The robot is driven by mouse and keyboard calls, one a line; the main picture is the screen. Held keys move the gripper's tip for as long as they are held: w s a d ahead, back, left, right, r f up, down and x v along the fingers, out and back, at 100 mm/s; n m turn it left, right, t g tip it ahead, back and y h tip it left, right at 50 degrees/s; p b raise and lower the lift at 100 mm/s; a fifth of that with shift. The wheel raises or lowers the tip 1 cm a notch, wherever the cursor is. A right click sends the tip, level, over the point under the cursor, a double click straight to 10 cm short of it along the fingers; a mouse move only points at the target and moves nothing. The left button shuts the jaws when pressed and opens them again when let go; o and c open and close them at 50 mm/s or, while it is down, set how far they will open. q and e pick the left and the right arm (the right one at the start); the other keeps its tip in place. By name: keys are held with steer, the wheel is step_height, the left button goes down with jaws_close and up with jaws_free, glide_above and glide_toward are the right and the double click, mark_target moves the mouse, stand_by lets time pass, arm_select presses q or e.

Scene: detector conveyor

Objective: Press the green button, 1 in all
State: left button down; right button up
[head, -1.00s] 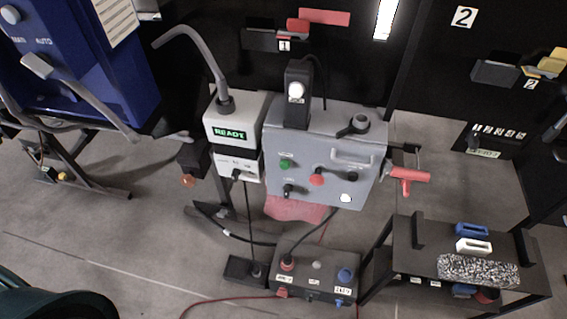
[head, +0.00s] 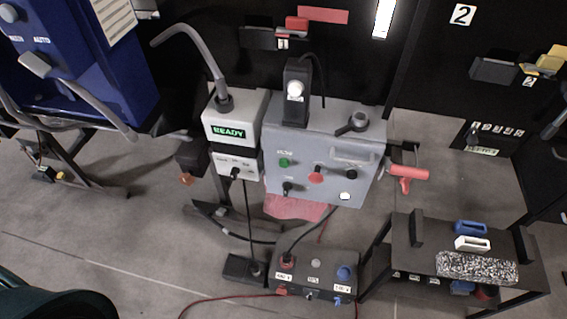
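The green button (head: 284,162) is on the upper left of the front of a grey box (head: 325,140). A red knob or button (head: 316,178) and several black knobs are on the same face. A white unit (head: 236,118) with a lit "READY" display stands directly left of the grey box. Neither of my grippers shows in the head view, and nothing covers the green button.
A dark control box (head: 316,272) with red and blue buttons sits low in front. A red-handled clamp (head: 405,175) sticks out right of the grey box. A black shelf (head: 425,245) with small blocks stands at right. A blue machine (head: 75,70) is at upper left.

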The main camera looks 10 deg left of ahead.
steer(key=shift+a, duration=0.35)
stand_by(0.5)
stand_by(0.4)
